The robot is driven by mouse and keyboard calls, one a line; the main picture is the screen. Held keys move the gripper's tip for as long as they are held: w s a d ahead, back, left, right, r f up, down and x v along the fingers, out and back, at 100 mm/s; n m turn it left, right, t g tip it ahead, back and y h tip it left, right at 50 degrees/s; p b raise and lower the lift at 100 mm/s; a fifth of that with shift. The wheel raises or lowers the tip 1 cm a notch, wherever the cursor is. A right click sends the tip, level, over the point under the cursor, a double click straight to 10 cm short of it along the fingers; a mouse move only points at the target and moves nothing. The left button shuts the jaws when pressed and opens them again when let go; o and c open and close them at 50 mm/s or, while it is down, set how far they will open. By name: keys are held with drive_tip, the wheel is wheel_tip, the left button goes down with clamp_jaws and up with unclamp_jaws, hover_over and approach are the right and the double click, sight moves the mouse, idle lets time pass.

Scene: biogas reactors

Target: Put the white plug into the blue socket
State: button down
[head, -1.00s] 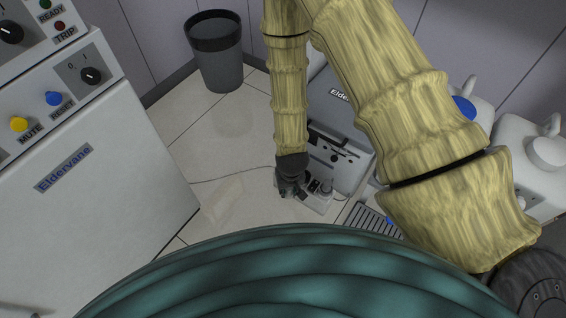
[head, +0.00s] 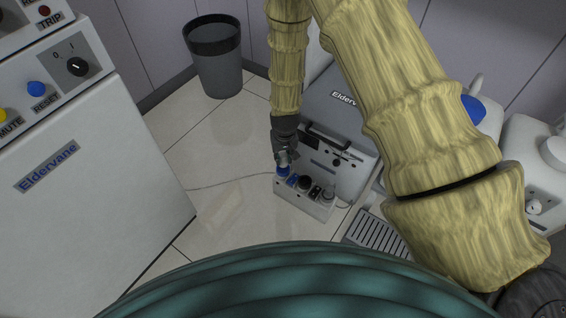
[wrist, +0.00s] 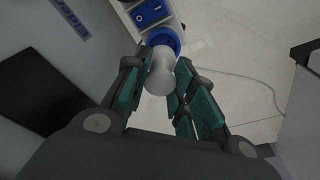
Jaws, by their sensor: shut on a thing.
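The white plug (wrist: 160,76) is between the teal-padded fingers of my gripper (wrist: 161,62) in the wrist view, and the gripper is shut on it. The blue socket (wrist: 163,40) lies just beyond the plug, which covers part of it. In the head view, my gripper (head: 284,155) is over the left end of the socket box (head: 303,200), with the white plug (head: 284,159) below it and the blue socket (head: 282,171) directly under the plug. The plug looks in line with the socket; I cannot tell how far it is in.
The box also carries a blue-edged switch (wrist: 148,13) and dark and grey sockets. A grey Eldervane unit (head: 345,150) stands right behind it. A thin cable (head: 225,186) crosses the floor. A white cabinet (head: 90,200) stands left, a bin (head: 216,60) behind.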

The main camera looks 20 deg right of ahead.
sight(283, 162)
drive_tip(key=shift+f+b, duration=1)
drive_tip(key=shift+f, duration=0.7)
drive_tip(key=shift+f, duration=0.3)
drive_tip(key=c, duration=1.2)
unclamp_jaws()
drive_tip(key=r+p, duration=0.1)
drive_tip(key=r, duration=0.3)
drive_tip(key=s+r+p, duration=0.1)
drive_tip(key=r+p, duration=0.1)
drive_tip(key=r, duration=0.2)
drive_tip(key=s+r+p, duration=0.1)
drive_tip(key=r+p, duration=0.1)
drive_tip(key=r, duration=0.2)
drive_tip(key=shift+a+r, duration=0.15)
drive_tip(key=shift+r, duration=0.1)
drive_tip(key=shift+n+g, duration=0.4)
drive_tip(key=shift+g, duration=0.5)
drive_tip(key=s+d+f, duration=0.1)
drive_tip(key=s+f, duration=0.2)
drive_tip(key=s, duration=0.8)
drive_tip(key=s+d+f, duration=0.1)
drive_tip(key=s+f, duration=0.3)
drive_tip(key=s, duration=0.8)
drive_tip(key=s+d+f, duration=0.1)
drive_tip(key=s+f, duration=0.3)
drive_tip(key=s, duration=0.7)
drive_tip(key=shift+s+d+f, duration=0.1)
drive_tip(key=shift+s+d, duration=0.15)
drive_tip(key=shift+d, duration=0.05)
drive_tip(key=shift+p, duration=0.3)
